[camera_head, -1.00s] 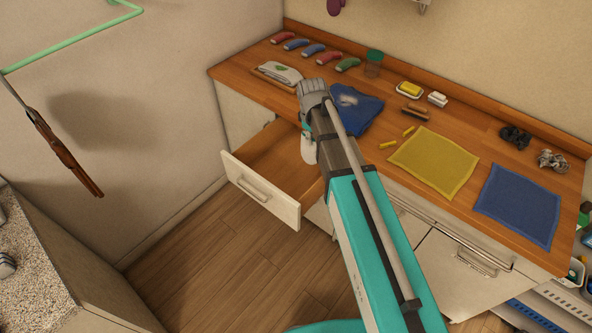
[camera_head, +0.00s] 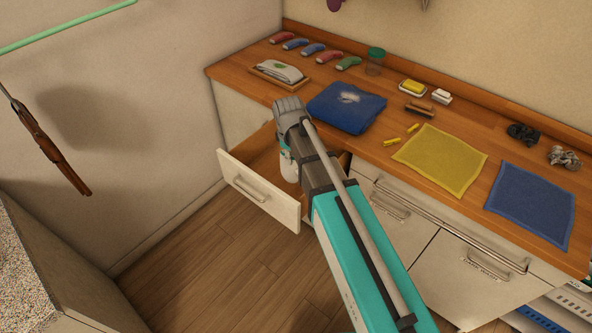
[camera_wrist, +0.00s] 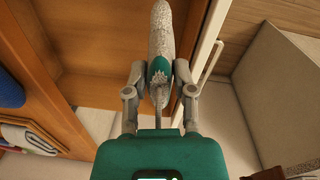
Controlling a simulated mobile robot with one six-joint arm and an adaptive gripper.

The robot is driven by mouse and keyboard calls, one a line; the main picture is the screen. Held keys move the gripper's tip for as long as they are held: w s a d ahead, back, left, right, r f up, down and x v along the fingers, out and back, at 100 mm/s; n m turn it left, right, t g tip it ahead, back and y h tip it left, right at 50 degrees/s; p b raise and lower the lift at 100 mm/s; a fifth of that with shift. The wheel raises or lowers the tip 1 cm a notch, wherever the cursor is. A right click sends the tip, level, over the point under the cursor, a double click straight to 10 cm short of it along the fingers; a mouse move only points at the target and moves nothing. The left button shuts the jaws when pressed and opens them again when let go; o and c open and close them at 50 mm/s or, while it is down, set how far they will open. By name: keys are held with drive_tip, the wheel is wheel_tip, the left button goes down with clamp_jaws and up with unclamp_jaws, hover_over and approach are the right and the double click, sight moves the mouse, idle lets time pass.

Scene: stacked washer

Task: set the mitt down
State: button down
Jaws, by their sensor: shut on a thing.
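My gripper (camera_wrist: 158,85) is shut on the mitt (camera_wrist: 160,30), a speckled grey, long rounded thing with a teal part near the fingers. In the wrist view the mitt points away from my fingers, over the brown drawer inside and near the pale drawer front. In the head view the pale mitt (camera_head: 289,168) hangs below my wrist at the open drawer (camera_head: 258,191); my arm hides part of it. I cannot tell whether the mitt touches the drawer floor.
The wooden counter (camera_head: 236,82) above the drawer carries a folded blue cloth (camera_head: 346,112), a tray with a pale cloth (camera_head: 282,70), a yellow cloth (camera_head: 440,160) and a flat blue cloth (camera_head: 530,204). The drawer's visible inside looks clear. A wall stands at left.

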drive_tip(key=shift+r, duration=0.15)
wheel_tip(320, 180, up, 13)
drive_tip(key=p, duration=1.3)
drive_tip(key=shift+w, duration=0.1)
drive_tip(key=shift+w+d, duration=0.25)
drive_tip(key=shift+d, duration=0.65)
drive_tip(key=shift+s, duration=0.15)
